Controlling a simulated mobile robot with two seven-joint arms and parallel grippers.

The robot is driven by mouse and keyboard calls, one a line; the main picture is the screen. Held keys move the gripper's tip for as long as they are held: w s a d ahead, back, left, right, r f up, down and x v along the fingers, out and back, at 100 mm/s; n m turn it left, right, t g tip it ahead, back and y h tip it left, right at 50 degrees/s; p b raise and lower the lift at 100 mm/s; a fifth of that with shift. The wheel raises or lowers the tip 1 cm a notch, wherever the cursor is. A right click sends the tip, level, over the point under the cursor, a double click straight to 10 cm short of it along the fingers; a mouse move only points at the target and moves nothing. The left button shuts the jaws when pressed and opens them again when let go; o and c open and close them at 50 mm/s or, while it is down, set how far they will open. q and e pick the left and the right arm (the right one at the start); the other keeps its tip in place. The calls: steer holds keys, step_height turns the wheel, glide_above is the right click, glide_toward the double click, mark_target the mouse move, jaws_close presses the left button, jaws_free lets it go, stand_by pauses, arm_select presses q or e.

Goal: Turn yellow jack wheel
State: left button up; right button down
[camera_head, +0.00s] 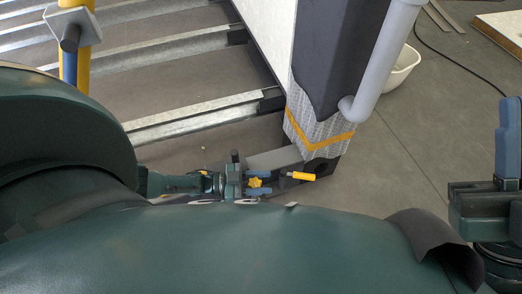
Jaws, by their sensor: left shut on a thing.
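The yellow jack wheel (256,182) is small and low beside the foot of the container frame's corner post. My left gripper (263,183) reaches in from the left, with one blue finger on each side of the wheel. It is shut on the wheel. A yellow handle (303,176) sticks out to the right of the fingers, near the post's base. My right gripper (508,140) is at the right edge, blue fingers pointing up, away from the wheel. Its finger gap cannot be made out. My dark green body hides the area below the wheel.
The dark corner post (335,50) with an orange stripe stands just behind the wheel. A light grey pipe (385,60) runs down it. Metal crossbeams (190,118) lie left. A white tub (402,72) stands behind.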

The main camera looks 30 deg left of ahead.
arm_select(q)
steer(key=shift+d+g, duration=0.1)
steer(key=shift+g, duration=0.2)
steer(key=o, duration=1)
steer(key=shift+c, duration=0.2)
steer(key=v, duration=0.7)
steer(key=shift+a+f, duration=0.15)
steer(key=shift+a, duration=0.1)
